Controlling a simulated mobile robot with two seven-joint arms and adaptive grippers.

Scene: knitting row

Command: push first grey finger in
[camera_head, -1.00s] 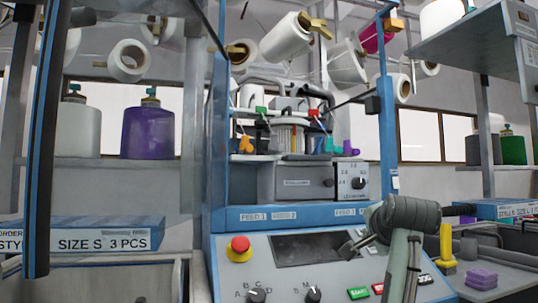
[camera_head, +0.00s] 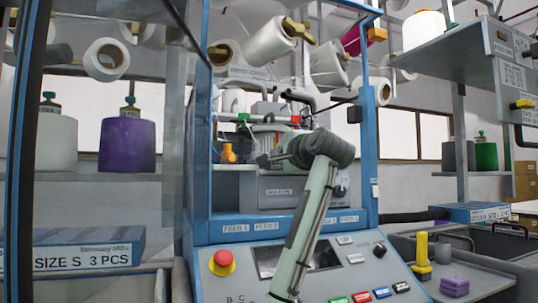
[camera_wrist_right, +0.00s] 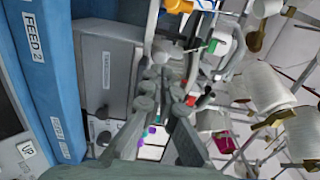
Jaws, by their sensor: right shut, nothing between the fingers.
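The knitting head (camera_head: 268,128) sits inside the blue machine frame, with a green piece (camera_head: 243,117), a red piece (camera_head: 296,119) and an orange piece (camera_head: 229,152) around it. I cannot single out the first grey finger; grey parts blend together there. My right gripper (camera_head: 264,160) is shut and empty, pointing left in front of the head, and its wrist hides part of it. In the right wrist view the gripper (camera_wrist_right: 165,58) reaches toward the ring. The orange piece (camera_wrist_right: 178,6), green piece (camera_wrist_right: 212,46), and red piece (camera_wrist_right: 190,101) show around it. My left gripper is out of view.
The grey box (camera_head: 275,192) with a label is below the head. A control panel with a red stop button (camera_head: 223,262) slopes in front. Blue posts (camera_head: 369,150) flank the opening. Yarn cones (camera_head: 270,42) hang above. A side tray (camera_head: 480,283) holds yellow and purple parts.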

